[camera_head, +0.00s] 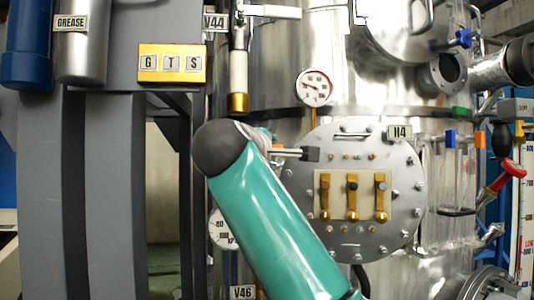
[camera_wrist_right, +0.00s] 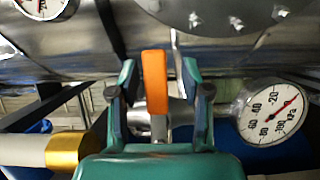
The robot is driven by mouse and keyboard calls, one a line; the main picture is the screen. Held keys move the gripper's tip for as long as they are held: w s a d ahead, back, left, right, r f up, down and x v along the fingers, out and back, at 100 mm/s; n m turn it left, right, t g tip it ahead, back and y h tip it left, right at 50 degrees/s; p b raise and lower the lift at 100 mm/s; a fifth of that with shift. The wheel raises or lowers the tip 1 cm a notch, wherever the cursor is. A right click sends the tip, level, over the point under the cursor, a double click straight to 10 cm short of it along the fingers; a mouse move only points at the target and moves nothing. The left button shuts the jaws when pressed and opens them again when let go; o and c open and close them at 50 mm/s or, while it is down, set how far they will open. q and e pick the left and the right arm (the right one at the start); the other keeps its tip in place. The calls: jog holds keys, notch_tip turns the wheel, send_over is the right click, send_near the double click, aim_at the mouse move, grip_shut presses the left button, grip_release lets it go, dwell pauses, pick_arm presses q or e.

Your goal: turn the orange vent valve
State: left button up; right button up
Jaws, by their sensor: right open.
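The orange vent valve handle (camera_wrist_right: 154,78) stands upright in the middle of the right wrist view, on a metal stem. My right gripper (camera_wrist_right: 156,90) is open, with one teal finger on each side of the handle. Gaps show between the handle and both fingers. In the head view my teal right arm crosses the lower middle and hides most of the valve. My left gripper is not in view.
A dial gauge (camera_wrist_right: 272,112) is close to the right finger, and a white pipe with a gold collar (camera_wrist_right: 65,149) is at left. Another gauge (camera_head: 314,87) is above the arm.

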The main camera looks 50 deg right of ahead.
jog(key=v, duration=1.2)
jog(key=shift+f, duration=0.15)
